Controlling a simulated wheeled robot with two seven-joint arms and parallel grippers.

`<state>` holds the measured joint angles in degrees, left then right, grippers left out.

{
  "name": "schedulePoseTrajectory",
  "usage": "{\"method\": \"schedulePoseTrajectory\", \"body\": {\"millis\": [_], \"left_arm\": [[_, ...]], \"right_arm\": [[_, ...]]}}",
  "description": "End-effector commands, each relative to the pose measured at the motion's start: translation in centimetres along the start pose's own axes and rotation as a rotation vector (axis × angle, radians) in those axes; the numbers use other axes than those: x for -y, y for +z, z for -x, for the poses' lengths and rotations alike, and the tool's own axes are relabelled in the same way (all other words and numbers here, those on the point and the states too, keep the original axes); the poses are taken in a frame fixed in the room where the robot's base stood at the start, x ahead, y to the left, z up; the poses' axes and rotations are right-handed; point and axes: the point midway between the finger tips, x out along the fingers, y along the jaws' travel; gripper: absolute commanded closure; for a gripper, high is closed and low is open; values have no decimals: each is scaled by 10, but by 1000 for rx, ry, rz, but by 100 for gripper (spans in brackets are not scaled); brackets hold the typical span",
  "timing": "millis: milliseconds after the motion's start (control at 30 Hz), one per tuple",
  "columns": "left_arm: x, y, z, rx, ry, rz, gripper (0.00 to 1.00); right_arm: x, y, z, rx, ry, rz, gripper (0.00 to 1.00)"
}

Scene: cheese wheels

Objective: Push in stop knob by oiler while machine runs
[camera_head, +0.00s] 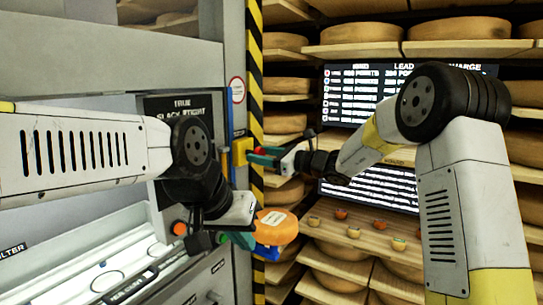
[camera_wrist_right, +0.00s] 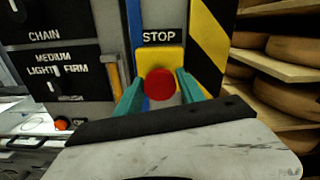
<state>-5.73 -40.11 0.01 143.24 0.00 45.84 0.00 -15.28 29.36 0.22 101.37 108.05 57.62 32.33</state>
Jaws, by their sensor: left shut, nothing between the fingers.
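The red stop knob (camera_wrist_right: 159,83) sits on a yellow box (camera_wrist_right: 149,56) under a STOP label in the right wrist view. The yellow box also shows in the head view (camera_head: 240,150). My right gripper (camera_head: 262,156) is in front of it, its teal fingers apart on either side of the knob in the right wrist view (camera_wrist_right: 158,76); contact cannot be told. My left gripper (camera_head: 238,239) is shut, low beside the machine. An orange rounded thing with a pale label (camera_head: 276,226) and a blue part below shows right beside its fingers. I cannot tell which thing is the oiler.
A black-and-yellow striped post (camera_head: 256,90) stands right of the stop box. Shelves of cheese wheels (camera_head: 458,27) and a dark text board (camera_head: 350,92) fill the right. An orange knob (camera_head: 179,228) is on the machine at left. Small cups (camera_head: 353,232) stand on a shelf.

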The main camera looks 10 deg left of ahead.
Motion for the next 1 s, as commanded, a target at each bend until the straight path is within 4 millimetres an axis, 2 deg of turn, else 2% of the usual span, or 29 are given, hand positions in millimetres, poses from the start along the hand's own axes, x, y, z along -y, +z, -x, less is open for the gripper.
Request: {"method": "schedulePoseTrajectory", "body": {"millis": [33,200,433,633,867,900,967,1000], "left_arm": [[0,0,0,0,0,0,100],[0,0,0,0,0,0,100],[0,0,0,0,0,0,100],[0,0,0,0,0,0,100],[0,0,0,0,0,0,100],[0,0,0,0,0,0,100],[0,0,0,0,0,0,100],[0,0,0,0,0,0,100]], "right_arm": [[0,0,0,0,0,0,66],[0,0,0,0,0,0,100],[0,0,0,0,0,0,100],[0,0,-18,0,0,0,100],[0,0,-19,1,0,1,100],[0,0,-19,1,0,1,53],[0,1,-19,1,0,0,41],[0,1,-19,1,1,0,39]]}}
